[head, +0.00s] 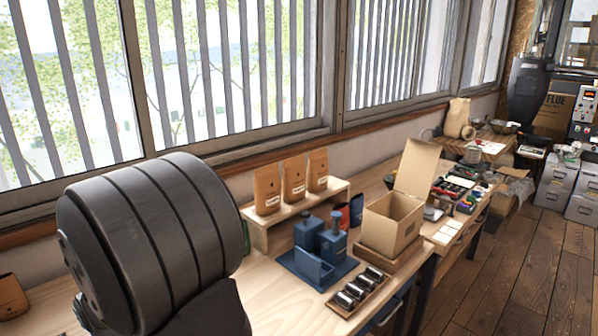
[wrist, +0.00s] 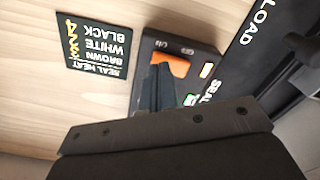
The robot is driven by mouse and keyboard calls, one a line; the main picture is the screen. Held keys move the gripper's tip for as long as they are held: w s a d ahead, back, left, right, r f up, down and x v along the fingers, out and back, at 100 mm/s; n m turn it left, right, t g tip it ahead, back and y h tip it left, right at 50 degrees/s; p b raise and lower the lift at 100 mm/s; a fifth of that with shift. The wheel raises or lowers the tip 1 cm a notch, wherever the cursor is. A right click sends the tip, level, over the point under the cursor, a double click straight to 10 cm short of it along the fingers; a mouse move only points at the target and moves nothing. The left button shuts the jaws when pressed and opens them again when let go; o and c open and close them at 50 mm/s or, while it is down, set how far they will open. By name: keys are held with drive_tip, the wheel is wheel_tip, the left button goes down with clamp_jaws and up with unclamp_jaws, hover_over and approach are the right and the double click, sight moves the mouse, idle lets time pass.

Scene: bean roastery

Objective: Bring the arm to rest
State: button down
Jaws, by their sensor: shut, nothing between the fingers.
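My gripper (wrist: 160,70) shows in the wrist view, its dark fingers closed together with nothing between them. The fingertips are over a black sealer unit (wrist: 205,62), in front of its orange switch (wrist: 172,64); I cannot tell whether they touch it. In the head view a large dark rounded link of my arm fills the lower left, and the gripper itself is out of sight there.
A black seal-heat card (wrist: 96,48) lies on the wooden surface. In the head view, brown bags (head: 293,180) stand on a wooden riser (head: 260,238). Blue containers (head: 333,243), an open cardboard box (head: 392,222) and a tray of cylinders (head: 335,306) stand on the bench.

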wheel_tip(320, 180, up, 6)
drive_tip(key=r, duration=0.1)
wheel_tip(320, 180, down, 8)
wheel_tip(320, 180, up, 8)
drive_tip(key=s+a+r+n, duration=0.4)
drive_tip(key=s+a+r, duration=0.2)
drive_tip(key=r, duration=0.4)
drive_tip(key=s+a+r+n, duration=0.4)
drive_tip(key=s+a+r, duration=0.2)
drive_tip(key=s+r, duration=0.3)
drive_tip(key=shift+s+a+r+n, duration=0.2)
drive_tip(key=shift+s+r+n, duration=0.1)
drive_tip(key=shift+r, duration=0.25)
idle(1.3)
